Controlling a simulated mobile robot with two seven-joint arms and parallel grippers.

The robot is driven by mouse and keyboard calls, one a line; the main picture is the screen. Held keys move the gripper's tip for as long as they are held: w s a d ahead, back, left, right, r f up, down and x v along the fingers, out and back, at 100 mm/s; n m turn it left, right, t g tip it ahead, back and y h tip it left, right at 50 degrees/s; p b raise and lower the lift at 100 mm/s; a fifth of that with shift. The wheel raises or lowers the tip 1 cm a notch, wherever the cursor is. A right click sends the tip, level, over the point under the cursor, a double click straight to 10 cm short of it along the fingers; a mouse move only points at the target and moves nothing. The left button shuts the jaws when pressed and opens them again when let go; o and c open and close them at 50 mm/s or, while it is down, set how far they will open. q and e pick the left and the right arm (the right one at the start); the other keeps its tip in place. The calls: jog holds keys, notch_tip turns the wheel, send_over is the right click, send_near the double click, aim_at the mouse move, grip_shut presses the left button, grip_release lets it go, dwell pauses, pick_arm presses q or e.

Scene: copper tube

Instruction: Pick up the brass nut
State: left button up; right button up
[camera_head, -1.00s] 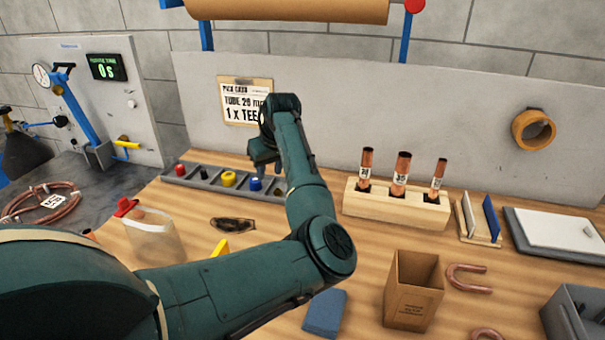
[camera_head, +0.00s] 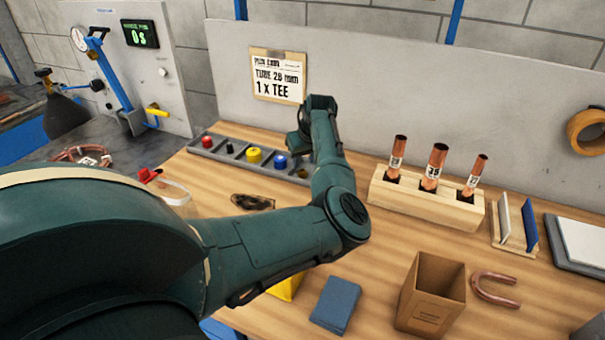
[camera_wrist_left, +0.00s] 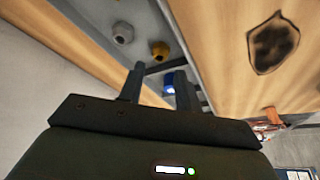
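A brass-coloured piece, which looks like the brass nut (camera_head: 303,173), sits in the right part of the grey divided tray (camera_head: 222,155), partly covered by my left arm in the head view. It also shows in the left wrist view (camera_wrist_left: 160,50), between a blue piece (camera_wrist_left: 168,90) and a greyish one (camera_wrist_left: 122,32). My left gripper (camera_head: 298,148) hangs above the tray's right part. In the wrist view its two fingers (camera_wrist_left: 157,83) stand apart with nothing between them that I can see held. My right gripper is not in view.
The tray also holds a yellow piece (camera_head: 253,155), a blue one and a red one. A wooden block (camera_head: 425,201) with copper tubes stands to the right. A cardboard box (camera_head: 430,290) and a blue pad (camera_head: 335,304) are in front.

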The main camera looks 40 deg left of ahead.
aim_at(303, 170)
pick_arm(q)
jog(key=b+x, duration=0.1)
jog(key=x, duration=0.1)
jog(key=b+x, duration=0.1)
jog(key=x, duration=0.1)
jog(key=shift+d+f, duration=0.1)
jog(key=shift+f, duration=0.3)
jog(key=shift+r, duration=0.15)
grip_shut()
